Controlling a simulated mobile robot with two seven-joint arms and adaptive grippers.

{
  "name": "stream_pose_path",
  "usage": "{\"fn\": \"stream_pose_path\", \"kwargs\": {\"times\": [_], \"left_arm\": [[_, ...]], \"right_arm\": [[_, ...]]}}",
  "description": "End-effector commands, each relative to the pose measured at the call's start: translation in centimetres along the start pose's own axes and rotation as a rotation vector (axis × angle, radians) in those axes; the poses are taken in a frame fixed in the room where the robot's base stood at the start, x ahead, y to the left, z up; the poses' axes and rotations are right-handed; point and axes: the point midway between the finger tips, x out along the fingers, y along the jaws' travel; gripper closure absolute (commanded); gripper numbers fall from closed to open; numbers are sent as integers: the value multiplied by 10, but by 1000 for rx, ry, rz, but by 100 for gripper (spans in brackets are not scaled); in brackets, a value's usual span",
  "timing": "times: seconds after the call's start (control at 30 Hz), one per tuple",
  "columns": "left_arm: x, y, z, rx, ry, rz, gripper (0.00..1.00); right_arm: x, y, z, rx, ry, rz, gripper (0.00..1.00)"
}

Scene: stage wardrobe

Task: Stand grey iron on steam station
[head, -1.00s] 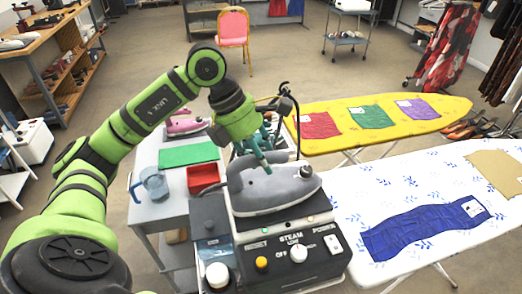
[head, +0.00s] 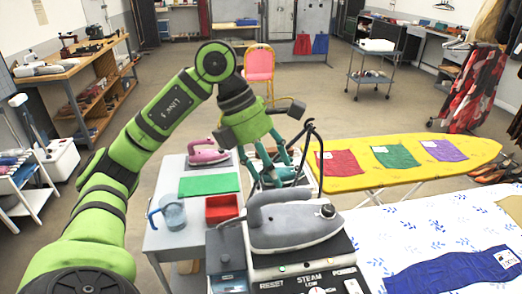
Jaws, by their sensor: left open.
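The grey iron (head: 298,229) rests flat, soleplate down, on top of the steam station (head: 296,271), its handle up. The station is a dark box with a labelled front panel, cut off by the lower picture edge. My left gripper (head: 277,178) is above and behind the iron, its teal fingers spread and pointing down. It is empty and appears clear of the iron's handle. My right gripper is not in view.
A side table left of the station holds a pink iron (head: 208,154), a green mat (head: 210,185), a red tray (head: 222,207) and a blue-handled jug (head: 172,213). A yellow ironing board (head: 350,178) and a white one (head: 365,225) stand to the right.

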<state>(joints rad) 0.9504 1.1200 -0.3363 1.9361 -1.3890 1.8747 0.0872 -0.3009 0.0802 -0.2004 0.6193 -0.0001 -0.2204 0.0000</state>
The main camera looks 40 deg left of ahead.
Motion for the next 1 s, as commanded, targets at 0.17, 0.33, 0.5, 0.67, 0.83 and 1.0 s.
{"fn": "stream_pose_path", "kwargs": {"times": [0.17, 0.33, 0.5, 0.67, 0.83, 1.0], "left_arm": [[-35, 0, 1, -1, -4, 2, 37], [-51, 0, 0, -1, -1, 0, 37], [-54, 0, 0, -2, 0, -1, 37], [-54, 0, 0, -2, 1, -1, 37], [-54, 0, 0, -1, 1, -1, 37], [-54, 0, 0, -1, 1, -1, 37]], "right_arm": [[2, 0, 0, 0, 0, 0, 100], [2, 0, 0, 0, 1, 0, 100], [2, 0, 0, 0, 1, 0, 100], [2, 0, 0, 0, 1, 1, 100], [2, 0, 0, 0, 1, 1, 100], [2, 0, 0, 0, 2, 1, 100]]}}
